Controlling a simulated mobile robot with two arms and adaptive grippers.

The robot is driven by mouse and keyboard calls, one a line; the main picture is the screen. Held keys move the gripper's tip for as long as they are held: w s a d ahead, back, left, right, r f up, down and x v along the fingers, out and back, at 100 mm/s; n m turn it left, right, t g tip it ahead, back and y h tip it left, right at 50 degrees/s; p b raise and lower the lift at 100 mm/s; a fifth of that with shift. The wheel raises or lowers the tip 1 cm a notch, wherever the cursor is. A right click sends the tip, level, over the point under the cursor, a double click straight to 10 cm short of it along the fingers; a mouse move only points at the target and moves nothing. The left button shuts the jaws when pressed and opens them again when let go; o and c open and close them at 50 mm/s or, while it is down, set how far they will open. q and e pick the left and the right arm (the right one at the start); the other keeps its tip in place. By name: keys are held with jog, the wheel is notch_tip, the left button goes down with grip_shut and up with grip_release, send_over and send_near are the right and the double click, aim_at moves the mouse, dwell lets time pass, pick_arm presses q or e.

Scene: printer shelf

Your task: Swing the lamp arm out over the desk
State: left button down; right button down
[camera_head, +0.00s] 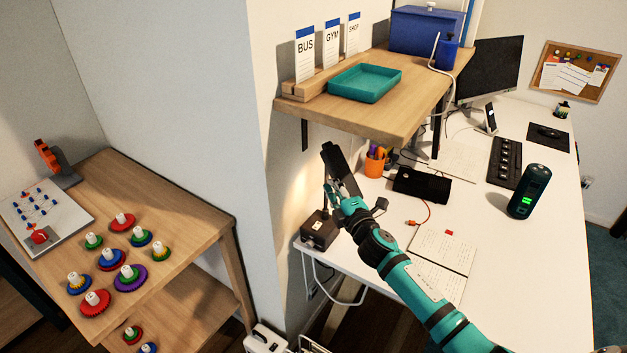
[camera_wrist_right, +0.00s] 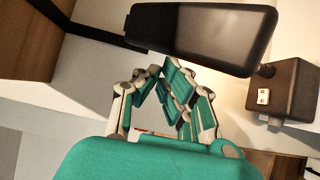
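The desk lamp has a dark box-shaped base (camera_head: 320,230) at the desk's left end by the wall, and a flat dark head (camera_head: 341,168) raised above it. In the right wrist view, the lamp head (camera_wrist_right: 205,36) spans the top, just beyond the fingers, and the base (camera_wrist_right: 286,92) is at the right. A thin lamp arm shows partly near the wall; its rest is hidden. My right gripper (camera_head: 348,203) is just below the head. In its wrist view, the fingertips (camera_wrist_right: 163,75) come together, with nothing clearly visible between them. Contact with the lamp cannot be told. My left gripper is out of view.
The white desk (camera_head: 545,215) holds an orange pen cup (camera_head: 375,166), a dark box (camera_head: 422,186), an open notebook (camera_head: 442,250) and a dark cylinder (camera_head: 528,192). A wooden shelf (camera_head: 405,118) juts out above the lamp. The wall corner is close at left.

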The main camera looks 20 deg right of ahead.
aim_at(341, 179)
jog(key=shift+s+d, duration=0.2)
jog(key=shift+d, duration=1.4)
jog(key=shift+f, duration=0.1)
